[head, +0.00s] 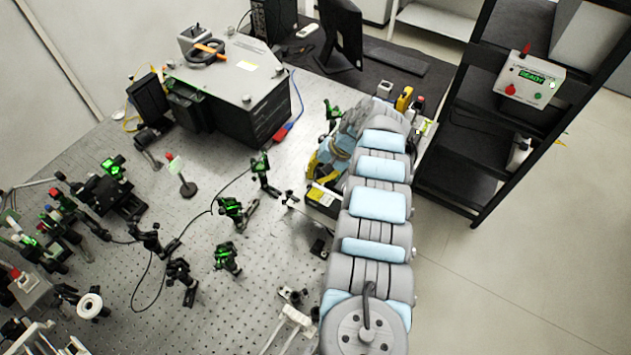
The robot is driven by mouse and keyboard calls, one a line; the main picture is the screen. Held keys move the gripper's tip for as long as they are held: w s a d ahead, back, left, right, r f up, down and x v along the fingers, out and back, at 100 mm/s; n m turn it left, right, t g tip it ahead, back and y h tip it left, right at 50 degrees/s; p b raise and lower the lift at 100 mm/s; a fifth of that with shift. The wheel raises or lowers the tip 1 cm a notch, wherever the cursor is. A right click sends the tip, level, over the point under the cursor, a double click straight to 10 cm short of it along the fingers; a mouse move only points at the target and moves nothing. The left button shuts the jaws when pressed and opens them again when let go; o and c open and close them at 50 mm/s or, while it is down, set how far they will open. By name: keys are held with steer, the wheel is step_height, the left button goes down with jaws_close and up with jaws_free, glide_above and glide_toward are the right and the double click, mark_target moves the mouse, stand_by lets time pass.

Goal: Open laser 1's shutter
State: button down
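A yellow and black box (323,197) with a pale label sits on the optical table, close to the left of my arm; I cannot read whether it is laser 1. A large grey and black housing (228,72) stands at the back of the table. I cannot make out a shutter or a laser number on either. My grey and light-blue arm reaches from the bottom right up to the table's right side. I cannot make out my gripper; the arm's far end is hidden or unclear.
Green-lit optics mounts (231,208) and cables cover much of the perforated table (110,300). A control box (530,80) with a green "READY" display and red button is on the black rack (492,190). A monitor (342,32) stands behind. Floor (500,290) at right is clear.

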steer(key=shift+w+d+f+b, duration=0.15)
steer(key=shift+f+b, duration=0.25)
steer(key=shift+b, duration=4.2)
steer(key=shift+r+g+y+b, duration=0.1)
steer(key=shift+g+y+b, duration=0.2)
steer(key=shift+b, duration=0.9)
steer(key=shift+r+b, duration=0.2)
steer(key=shift+b, duration=0.1)
steer(key=c, duration=1.1)
jaws_free()
steer(key=shift+o, duration=0.2)
steer(key=shift+r, duration=0.1)
